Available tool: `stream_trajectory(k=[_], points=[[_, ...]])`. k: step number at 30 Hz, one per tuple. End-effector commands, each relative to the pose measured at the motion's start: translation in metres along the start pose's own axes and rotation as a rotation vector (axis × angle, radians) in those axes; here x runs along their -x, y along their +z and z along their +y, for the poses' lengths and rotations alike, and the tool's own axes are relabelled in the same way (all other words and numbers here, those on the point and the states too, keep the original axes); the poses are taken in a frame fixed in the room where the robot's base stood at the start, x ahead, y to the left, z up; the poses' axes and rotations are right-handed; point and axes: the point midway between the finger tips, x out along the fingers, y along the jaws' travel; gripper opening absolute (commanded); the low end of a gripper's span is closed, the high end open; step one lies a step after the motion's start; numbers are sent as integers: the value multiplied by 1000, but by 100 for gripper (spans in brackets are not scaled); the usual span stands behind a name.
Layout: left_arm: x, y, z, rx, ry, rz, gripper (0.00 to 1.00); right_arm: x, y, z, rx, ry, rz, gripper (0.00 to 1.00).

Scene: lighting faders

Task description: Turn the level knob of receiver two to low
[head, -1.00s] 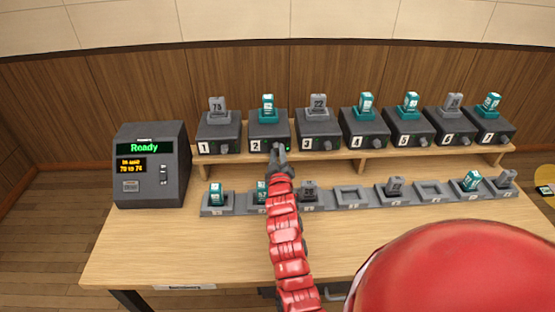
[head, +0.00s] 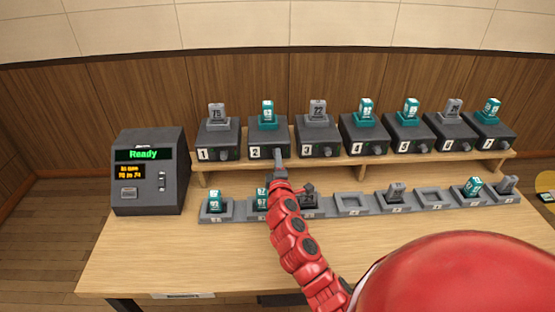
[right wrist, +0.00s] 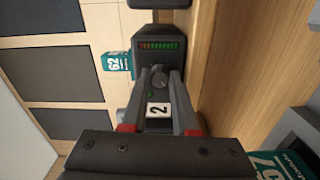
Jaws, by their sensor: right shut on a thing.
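Receiver two (head: 263,137) is a dark box with a white "2" label (head: 255,153) and a teal pack in its top cradle. It stands second from the left on the wooden shelf. My right gripper (head: 279,156) is at its front face. In the right wrist view the gripper (right wrist: 159,76) is shut on the round grey level knob (right wrist: 160,80), one finger on each side. A lit meter strip (right wrist: 160,45) with red, orange and green segments shows beside the knob. The knob is hidden by the gripper in the head view. My left gripper is out of view.
Other numbered receivers, such as receiver one (head: 217,142) and receiver three (head: 318,140), stand along the shelf. A row of grey trays (head: 352,205) lies in front, below my right arm. A dark console reading "Ready" (head: 143,155) stands at left. The front tabletop (head: 180,250) is clear.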

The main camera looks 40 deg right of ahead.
Motion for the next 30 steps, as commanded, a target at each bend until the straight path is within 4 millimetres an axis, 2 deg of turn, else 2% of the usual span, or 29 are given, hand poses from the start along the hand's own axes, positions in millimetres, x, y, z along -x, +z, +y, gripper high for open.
stream_trajectory(k=[9, 23, 24, 28, 30], points=[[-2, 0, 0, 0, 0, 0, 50, 0, 0, 1, 92, 1, 0, 0], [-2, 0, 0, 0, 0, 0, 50, 0, 0, 1, 104, 1, 0, 0], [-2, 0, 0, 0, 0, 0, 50, 0, 0, 1, 103, 1, 0, 33], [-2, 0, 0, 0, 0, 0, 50, 0, 0, 1, 103, 1, 0, 57], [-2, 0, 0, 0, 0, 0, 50, 0, 0, 0, 103, 1, 0, 58]])
